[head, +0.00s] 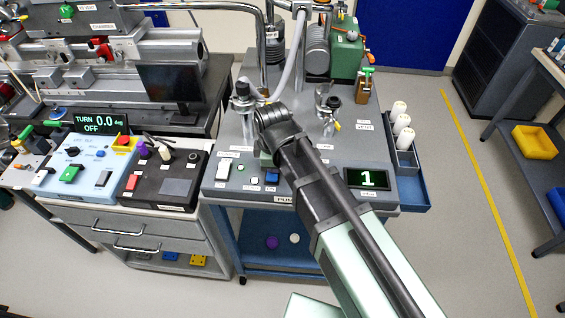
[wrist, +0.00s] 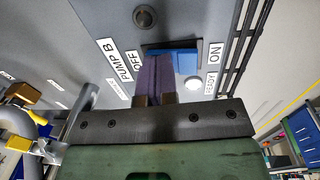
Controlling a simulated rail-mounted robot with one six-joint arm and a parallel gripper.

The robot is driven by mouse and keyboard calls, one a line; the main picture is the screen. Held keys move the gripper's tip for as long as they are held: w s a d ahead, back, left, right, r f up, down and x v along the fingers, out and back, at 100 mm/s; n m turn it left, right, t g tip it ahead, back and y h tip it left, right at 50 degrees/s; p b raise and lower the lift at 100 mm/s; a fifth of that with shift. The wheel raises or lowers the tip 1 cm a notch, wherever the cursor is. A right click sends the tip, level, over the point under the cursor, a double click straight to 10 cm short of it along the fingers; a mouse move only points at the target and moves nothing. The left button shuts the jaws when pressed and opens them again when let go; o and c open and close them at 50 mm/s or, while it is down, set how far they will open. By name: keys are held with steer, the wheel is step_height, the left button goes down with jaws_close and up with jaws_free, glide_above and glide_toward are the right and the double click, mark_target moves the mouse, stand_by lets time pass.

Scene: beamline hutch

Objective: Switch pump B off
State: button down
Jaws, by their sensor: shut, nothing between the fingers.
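Pump B's blue rocker switch (wrist: 184,60) shows in the wrist view between the OFF and ON labels, with a PUMP B label beside OFF. In the head view its blue face (head: 271,178) is on the front panel of the pump cart. My gripper (wrist: 153,62) is shut and empty. Its purple fingertips are over the OFF end of the rocker and hide part of it. I cannot tell whether they touch it or which way the rocker is tipped. A pale round lamp (wrist: 193,83) sits by the READY label.
A display (head: 368,179) reading 1 is to the right. A black control box (head: 160,182) stands at left. Glassware and hoses rise behind my gripper.

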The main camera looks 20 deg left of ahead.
mark_target(274, 179)
steer(key=shift+s+d, duration=0.1)
steer(key=shift+s+d+r, duration=0.15)
steer(key=shift+s+d, duration=0.05)
steer(key=shift+s, duration=0.4)
steer(key=shift+r+p, duration=0.1)
steer(key=shift+p, duration=0.2)
step_height(274, 179, up, 14)
steer(key=s+p, duration=0.1)
steer(key=p, duration=1.2)
steer(key=shift+s+d+p, duration=0.15)
steer(key=shift+s+p, duration=0.15)
steer(key=shift+p, duration=0.1)
